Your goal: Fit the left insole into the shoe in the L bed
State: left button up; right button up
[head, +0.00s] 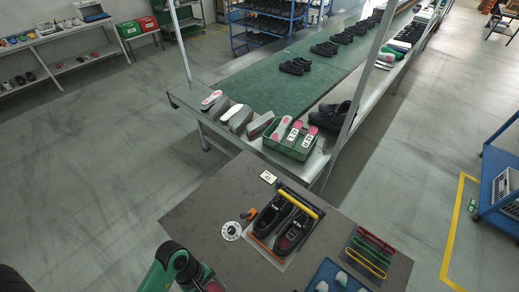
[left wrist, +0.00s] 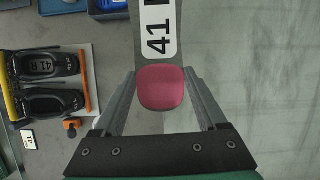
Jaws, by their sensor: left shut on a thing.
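My left gripper (left wrist: 160,76) is shut on an insole (left wrist: 163,92) with a pink heel and a grey body. A white label reading 41 is on it, and its letter is cut off by the frame's top edge. In the head view my left arm is at the bottom, left of the work table, with the gripper mostly cut off. Two black shoes, the left one (head: 269,215) and the right one (head: 292,232), lie side by side in a fixture on the table. They also show in the left wrist view (left wrist: 52,103), apart from the insole. My right gripper is out of view.
A yellow bar (head: 301,200) and an orange bar (head: 265,252) bound the shoes. An orange clamp (head: 250,213) and a white disc (head: 231,231) are beside them. A green crate (head: 291,146) of insoles stands behind. Coloured strips (head: 371,252) lie at right.

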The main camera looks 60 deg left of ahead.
pick_arm(q)
notch_tip(320, 180, up, 6)
jog(key=p, duration=0.3)
jog(key=shift+r+p, duration=0.1)
jog(key=shift+p, duration=0.2)
jog(key=shift+f, duration=0.2)
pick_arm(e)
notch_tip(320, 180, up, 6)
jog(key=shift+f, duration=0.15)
